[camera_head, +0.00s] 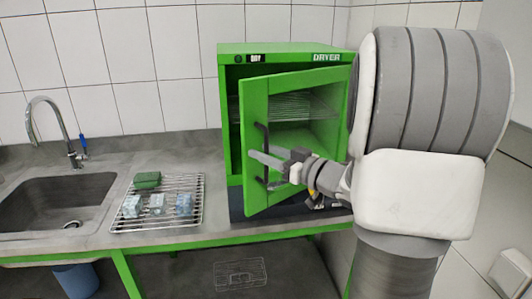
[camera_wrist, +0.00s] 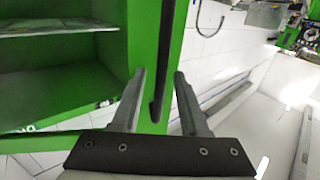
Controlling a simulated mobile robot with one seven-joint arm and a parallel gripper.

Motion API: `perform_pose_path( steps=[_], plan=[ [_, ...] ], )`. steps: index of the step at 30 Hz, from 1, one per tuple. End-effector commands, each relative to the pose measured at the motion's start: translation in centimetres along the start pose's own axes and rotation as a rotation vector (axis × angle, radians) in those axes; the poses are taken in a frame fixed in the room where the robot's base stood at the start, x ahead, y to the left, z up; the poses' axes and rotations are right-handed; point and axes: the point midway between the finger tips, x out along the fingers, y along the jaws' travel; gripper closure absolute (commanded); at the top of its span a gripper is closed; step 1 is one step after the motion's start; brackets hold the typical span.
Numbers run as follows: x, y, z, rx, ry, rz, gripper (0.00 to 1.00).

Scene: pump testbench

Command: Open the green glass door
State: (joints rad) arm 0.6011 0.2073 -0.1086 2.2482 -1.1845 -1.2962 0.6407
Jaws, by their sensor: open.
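The green dryer (camera_head: 232,130) stands on the counter, and its green-framed glass door (camera_head: 256,105) is partly open, swung out toward me with its free edge at the left. The door's dark bar handle (camera_head: 262,135) is on its outer face. My gripper (camera_head: 261,168) is open at the handle, in front of the door. In the wrist view the handle (camera_wrist: 161,80) and the green door frame (camera_wrist: 146,40) lie between the two spread fingers (camera_wrist: 160,74). I cannot tell whether a finger touches the handle.
Wire shelves (camera_head: 285,106) show inside the dryer. A wire rack (camera_head: 190,212) with a green sponge-like block (camera_head: 147,180) and several pale blue pieces (camera_head: 157,203) lies left of the dryer. A sink (camera_head: 60,205) with a faucet (camera_head: 40,103) is farther left.

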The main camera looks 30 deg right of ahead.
Motion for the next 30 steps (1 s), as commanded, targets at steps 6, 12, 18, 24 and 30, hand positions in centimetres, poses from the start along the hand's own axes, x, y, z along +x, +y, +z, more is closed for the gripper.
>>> perform_pose_path(
  steps=[6, 12, 18, 24, 30],
  plan=[
    [0.0, 0.0, 0.0, 0.0, 0.0, 0.0, 0.63],
    [-0.02, 0.0, 0.01, 0.0, 0.0, 0.0, 0.99],
    [-0.03, 0.0, 0.01, -0.001, 0.0, 0.0, 1.0],
    [-0.03, 0.0, 0.01, -0.001, 0.0, 0.0, 1.0],
    [-0.03, 0.0, 0.01, -0.001, 0.0, 0.0, 1.0]
  ],
)
